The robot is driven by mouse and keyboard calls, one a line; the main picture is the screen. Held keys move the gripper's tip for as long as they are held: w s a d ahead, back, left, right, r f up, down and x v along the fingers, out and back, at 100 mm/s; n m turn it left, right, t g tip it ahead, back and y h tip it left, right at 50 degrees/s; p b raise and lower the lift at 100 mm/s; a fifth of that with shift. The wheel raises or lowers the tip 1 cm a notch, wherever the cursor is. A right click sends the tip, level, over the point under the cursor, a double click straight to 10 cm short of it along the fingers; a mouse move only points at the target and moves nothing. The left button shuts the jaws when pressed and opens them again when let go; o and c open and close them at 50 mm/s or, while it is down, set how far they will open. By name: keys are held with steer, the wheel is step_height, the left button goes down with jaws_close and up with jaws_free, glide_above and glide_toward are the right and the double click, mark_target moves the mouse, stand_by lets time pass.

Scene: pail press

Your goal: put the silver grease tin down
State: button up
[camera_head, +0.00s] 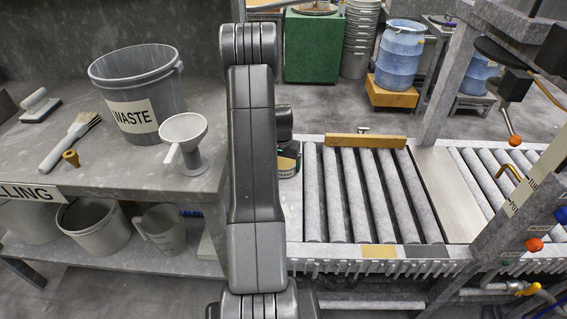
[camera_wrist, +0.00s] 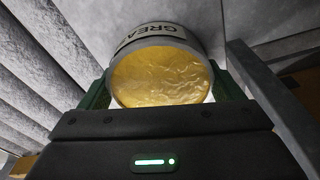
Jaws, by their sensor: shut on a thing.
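The silver grease tin (camera_wrist: 172,38) is open-topped, with yellow grease filling its mouth and a pale label that reads "GREA". My gripper (camera_wrist: 160,88) is shut on it, with a green finger on each side. In the head view a sliver of the tin (camera_head: 288,169) shows beside my arm, at the left end of the roller conveyor (camera_head: 308,195). My arm hides most of it. I cannot tell whether its base touches the surface below.
A grey bench at left carries a waste pail (camera_head: 135,95), a funnel (camera_head: 186,140), a brush (camera_head: 68,142) and a scraper (camera_head: 40,104). A wooden bar (camera_head: 365,141) lies across the conveyor's far edge. The rollers are bare. The press frame (camera_head: 445,75) stands at right.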

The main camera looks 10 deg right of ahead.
steer(key=o, duration=1)
steer(key=shift+o, duration=0.2)
step_height(320, 180, up, 12)
steer(key=s+p, duration=0.1)
steer(key=p, duration=0.1)
steer(key=shift+s+a, duration=0.15)
steer(key=shift+a, duration=0.2)
